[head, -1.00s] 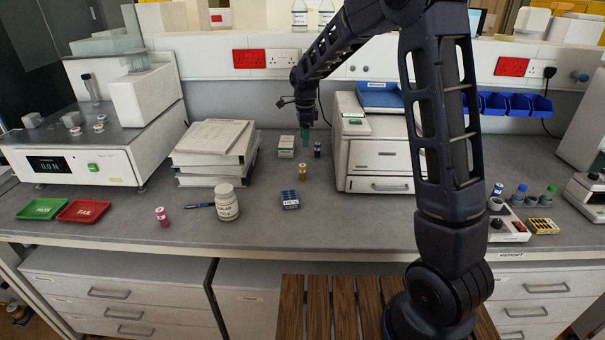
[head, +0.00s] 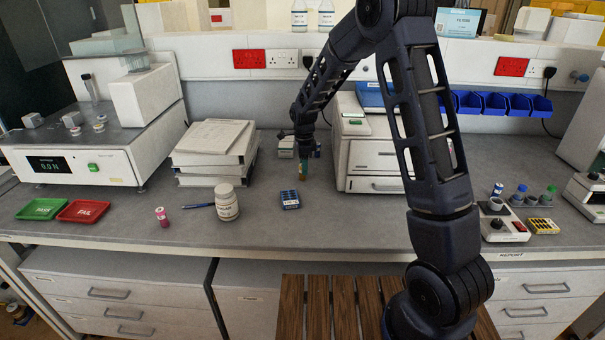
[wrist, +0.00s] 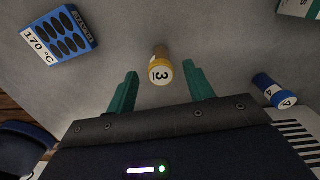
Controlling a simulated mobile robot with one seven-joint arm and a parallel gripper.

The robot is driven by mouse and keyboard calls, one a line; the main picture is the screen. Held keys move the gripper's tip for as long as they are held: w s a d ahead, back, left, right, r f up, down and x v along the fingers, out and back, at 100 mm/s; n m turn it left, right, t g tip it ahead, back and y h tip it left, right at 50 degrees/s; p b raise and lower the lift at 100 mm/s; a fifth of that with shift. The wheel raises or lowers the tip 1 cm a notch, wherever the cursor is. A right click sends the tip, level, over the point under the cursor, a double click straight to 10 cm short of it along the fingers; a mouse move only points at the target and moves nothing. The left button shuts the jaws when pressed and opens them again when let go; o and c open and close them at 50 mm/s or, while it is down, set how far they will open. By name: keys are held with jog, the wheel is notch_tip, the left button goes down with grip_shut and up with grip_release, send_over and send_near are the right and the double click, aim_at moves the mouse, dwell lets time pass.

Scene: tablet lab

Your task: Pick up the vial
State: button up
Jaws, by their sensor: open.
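A yellow-capped vial marked 3 (wrist: 161,72) stands on the bench, seen from above in the wrist view. In the head view it (head: 303,177) shows just below my gripper (head: 303,160), which partly covers it. In the wrist view the two green fingers of my gripper (wrist: 161,78) are spread apart, one on each side of the vial, with gaps between. A blue-capped vial marked 4 (wrist: 276,91) is to the right, outside the fingers. A pink vial (head: 162,216) stands at the front left of the bench in the head view.
A blue box marked 170 °C (wrist: 58,36) lies left of the fingers and in front of my gripper in the head view (head: 290,199). A white bottle (head: 227,204), stacked binders (head: 214,152) and a white instrument (head: 375,160) stand around. The front middle of the bench is clear.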

notch_tip(320, 180, down, 4)
jog(key=shift+w+a+r, duration=0.1)
jog(key=shift+w+a, duration=0.05)
jog(key=c, duration=1)
jog(key=shift+c, duration=0.3)
notch_tip(320, 180, up, 20)
